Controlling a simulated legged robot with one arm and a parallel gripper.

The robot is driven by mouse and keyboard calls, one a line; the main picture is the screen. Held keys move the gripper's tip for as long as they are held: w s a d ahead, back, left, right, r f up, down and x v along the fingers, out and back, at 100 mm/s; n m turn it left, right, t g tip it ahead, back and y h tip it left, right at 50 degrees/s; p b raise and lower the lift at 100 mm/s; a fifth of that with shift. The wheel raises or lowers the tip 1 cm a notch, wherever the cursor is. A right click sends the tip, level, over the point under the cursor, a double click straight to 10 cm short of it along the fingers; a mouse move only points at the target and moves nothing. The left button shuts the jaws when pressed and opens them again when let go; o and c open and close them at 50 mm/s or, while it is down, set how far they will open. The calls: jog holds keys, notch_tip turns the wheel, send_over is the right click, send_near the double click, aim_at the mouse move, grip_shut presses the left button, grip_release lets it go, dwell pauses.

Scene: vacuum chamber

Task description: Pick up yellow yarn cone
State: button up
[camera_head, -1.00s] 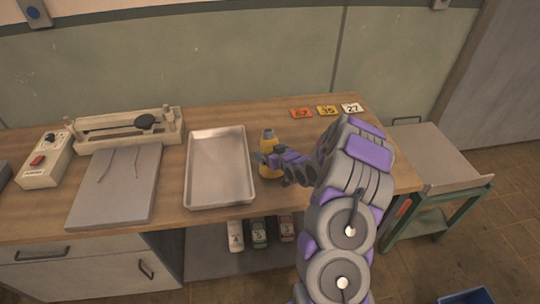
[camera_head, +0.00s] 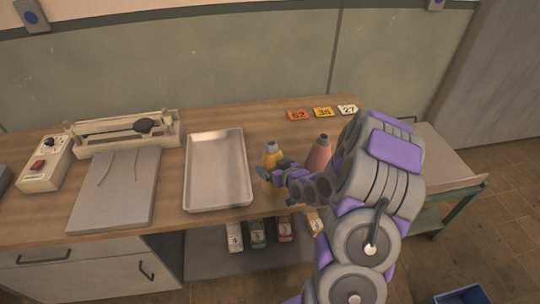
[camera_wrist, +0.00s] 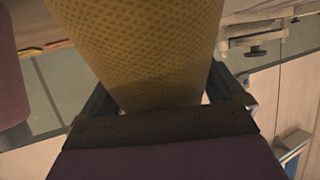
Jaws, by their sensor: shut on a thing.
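The yellow yarn cone (camera_head: 273,155) has a grey tip and stands upright in the head view, just right of the metal tray. My gripper (camera_head: 271,173) is shut on its lower part, with the purple arm reaching in from the right. In the wrist view the patterned yellow cone (camera_wrist: 145,45) fills the top middle, with a dark finger on each side of it (camera_wrist: 160,100). The cone's base is partly hidden by my gripper, so I cannot tell whether it touches the table.
A pink cone (camera_head: 319,153) stands just right, partly behind my arm. An empty metal tray (camera_head: 217,170) lies left on the wooden bench (camera_head: 180,214). Number cards (camera_head: 323,112) lie at the back. Several labelled containers (camera_head: 257,233) sit on the shelf below. A green cart (camera_head: 455,195) stands right.

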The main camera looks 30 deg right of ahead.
jog(key=s, duration=0.2)
jog(key=shift+s+a+r, duration=0.2)
jog(key=shift+s+a, duration=0.15)
jog(key=shift+s+a+r+p, duration=0.15)
jog(key=shift+s+p, duration=0.2)
jog(key=shift+p, duration=1.15)
jog(key=shift+a+p, duration=0.1)
jog(key=shift+p, duration=0.45)
jog(key=s+p, duration=0.1)
jog(key=p, duration=0.4)
jog(key=shift+s+r, duration=0.1)
jog(key=shift+r, duration=0.05)
jog(key=s+p, duration=0.1)
jog(key=p, duration=0.1)
jog(key=shift+a+p, duration=0.2)
jog(key=shift+p, duration=0.1)
jog(key=shift+f, duration=0.25)
